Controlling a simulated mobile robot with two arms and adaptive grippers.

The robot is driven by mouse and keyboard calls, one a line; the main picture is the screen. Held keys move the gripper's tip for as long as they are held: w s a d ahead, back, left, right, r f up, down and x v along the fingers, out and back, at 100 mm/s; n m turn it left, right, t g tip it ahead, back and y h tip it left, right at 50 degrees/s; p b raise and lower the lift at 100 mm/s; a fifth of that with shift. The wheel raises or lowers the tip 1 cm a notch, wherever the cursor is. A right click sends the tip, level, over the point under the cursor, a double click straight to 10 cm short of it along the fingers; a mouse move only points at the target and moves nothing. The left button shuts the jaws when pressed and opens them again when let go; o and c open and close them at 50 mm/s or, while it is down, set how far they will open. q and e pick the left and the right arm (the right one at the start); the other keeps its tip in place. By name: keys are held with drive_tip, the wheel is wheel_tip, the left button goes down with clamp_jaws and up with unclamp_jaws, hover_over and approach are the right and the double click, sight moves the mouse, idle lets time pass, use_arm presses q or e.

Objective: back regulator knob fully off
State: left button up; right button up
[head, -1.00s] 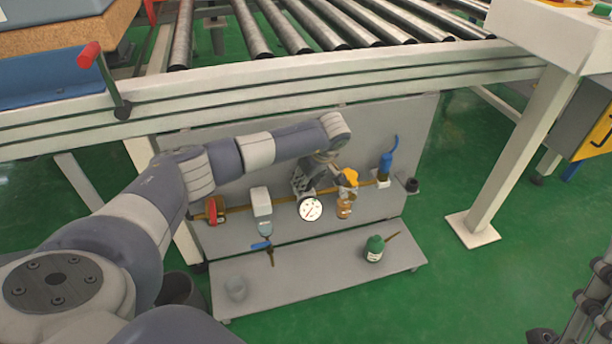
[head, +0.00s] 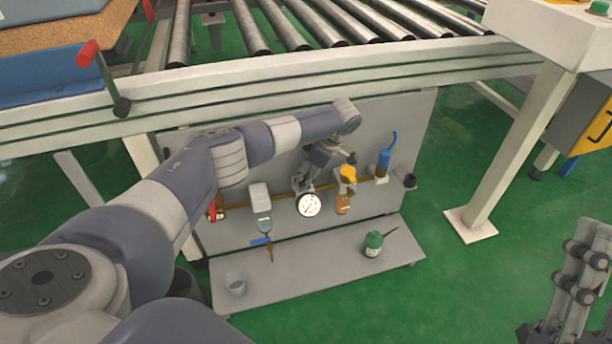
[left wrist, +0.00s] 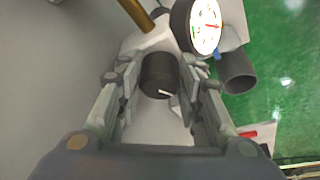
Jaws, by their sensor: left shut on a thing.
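The regulator's dark knob (left wrist: 159,75) with a white mark line shows in the left wrist view, between the two fingers of my left gripper (left wrist: 161,82). The fingers are shut on it. The round white gauge (left wrist: 205,26) with a red needle sits just beside the knob. In the head view my left gripper (head: 303,183) is at the panel, right by the gauge (head: 308,205), and the knob is hidden there. My right gripper (head: 575,295) shows partly at the lower right, away from the panel; its fingertips are unclear.
The grey panel (head: 240,155) carries a yellow pipe, a red valve (head: 216,210), a filter bowl (head: 262,225), an orange-topped fitting (head: 347,173) and a blue-handled valve (head: 383,162). A green bottle (head: 373,243) and a cup (head: 235,283) stand on the lower shelf. A roller conveyor runs above.

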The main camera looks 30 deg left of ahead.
idle(0.3)
use_arm(q)
drive_tip(key=o, duration=1.1)
drive_tip(key=shift+c, duration=0.2)
drive_tip(key=shift+m, duration=0.3)
